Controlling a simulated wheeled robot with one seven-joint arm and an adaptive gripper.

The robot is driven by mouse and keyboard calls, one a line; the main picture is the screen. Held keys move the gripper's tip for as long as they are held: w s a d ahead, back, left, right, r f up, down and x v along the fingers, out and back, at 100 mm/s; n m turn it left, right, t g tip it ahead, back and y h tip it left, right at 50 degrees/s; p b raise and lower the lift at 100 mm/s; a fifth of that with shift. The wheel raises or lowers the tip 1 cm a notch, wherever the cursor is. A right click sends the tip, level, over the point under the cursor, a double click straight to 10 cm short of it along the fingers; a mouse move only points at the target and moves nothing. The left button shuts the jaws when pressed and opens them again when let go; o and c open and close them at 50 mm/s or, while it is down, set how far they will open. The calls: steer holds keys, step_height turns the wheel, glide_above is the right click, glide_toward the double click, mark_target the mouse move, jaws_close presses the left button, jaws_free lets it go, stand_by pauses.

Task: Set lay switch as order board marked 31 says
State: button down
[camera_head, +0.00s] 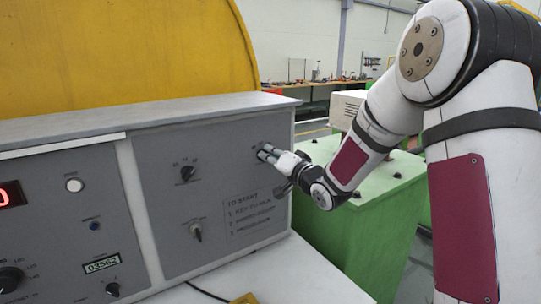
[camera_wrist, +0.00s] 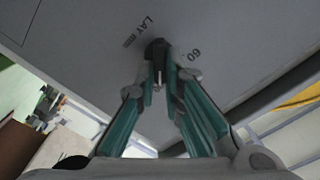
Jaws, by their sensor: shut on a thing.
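The lay switch is a black knob (camera_wrist: 156,47) on the grey panel, beside the printed word "LAY" in the wrist view. My gripper (camera_wrist: 164,78) is shut on this knob, with one teal-lined finger on each side of it. In the head view my gripper (camera_head: 268,154) reaches the upper right part of the panel (camera_head: 216,140) and mostly hides the switch there. Small marks by the knob look like "60" in the wrist view. I cannot tell the knob's exact setting. No order board marked 31 can be made out.
The panel also has a black rotary knob (camera_head: 188,173), a key switch (camera_head: 196,232) and printed start steps. A left panel carries a red display (camera_head: 10,194) and a counter (camera_head: 102,264). A green cabinet (camera_head: 352,221) stands close on the right, below my arm.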

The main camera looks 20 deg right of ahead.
steer(key=c, duration=1.7)
jaws_free()
steer(key=v, duration=1.2)
